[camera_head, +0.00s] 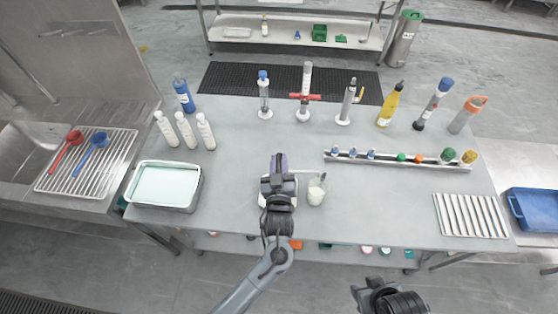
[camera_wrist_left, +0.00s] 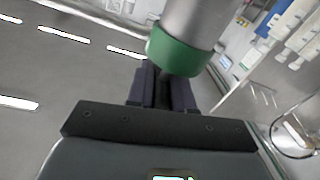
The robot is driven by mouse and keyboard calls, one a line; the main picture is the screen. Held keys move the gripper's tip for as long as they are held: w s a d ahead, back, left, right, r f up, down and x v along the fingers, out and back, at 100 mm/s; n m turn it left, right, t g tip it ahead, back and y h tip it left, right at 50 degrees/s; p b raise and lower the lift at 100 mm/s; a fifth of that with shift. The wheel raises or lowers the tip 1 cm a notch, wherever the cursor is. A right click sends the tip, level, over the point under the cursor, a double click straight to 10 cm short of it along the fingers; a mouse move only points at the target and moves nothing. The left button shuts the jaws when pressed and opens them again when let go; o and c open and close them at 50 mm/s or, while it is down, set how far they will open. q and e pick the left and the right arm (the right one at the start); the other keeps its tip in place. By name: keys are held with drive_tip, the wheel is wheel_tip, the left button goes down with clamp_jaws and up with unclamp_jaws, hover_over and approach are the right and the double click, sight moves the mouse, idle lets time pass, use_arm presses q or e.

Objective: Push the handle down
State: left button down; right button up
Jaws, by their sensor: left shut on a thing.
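My left gripper (camera_head: 279,161) is over the front middle of the table, with its dark purplish fingers pointing toward the back. The fingers also show in the left wrist view (camera_wrist_left: 162,92). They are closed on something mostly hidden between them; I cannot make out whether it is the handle. A white object (camera_head: 266,196) shows partly beneath the gripper, its shape largely covered. In the left wrist view a grey cylinder with a green band (camera_wrist_left: 180,52) appears just beyond the fingers. My right gripper (camera_head: 372,292) is at the bottom, away from the table; its fingers are unclear.
A glass with pale contents (camera_head: 316,191) stands close to the right of my left gripper. Three white bottles (camera_head: 186,130) and a tray of pale liquid (camera_head: 164,185) are left. A long rack (camera_head: 400,161) and a ribbed tray (camera_head: 470,216) are right. Several tools line the back.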

use_arm(q)
drive_tip(key=shift+f, duration=0.45)
drive_tip(key=c, duration=1.2)
unclamp_jaws()
drive_tip(key=shift+o, duration=0.9)
drive_tip(key=shift+r, duration=0.15)
drive_tip(key=s, duration=1.1)
drive_tip(key=shift+a, duration=0.1)
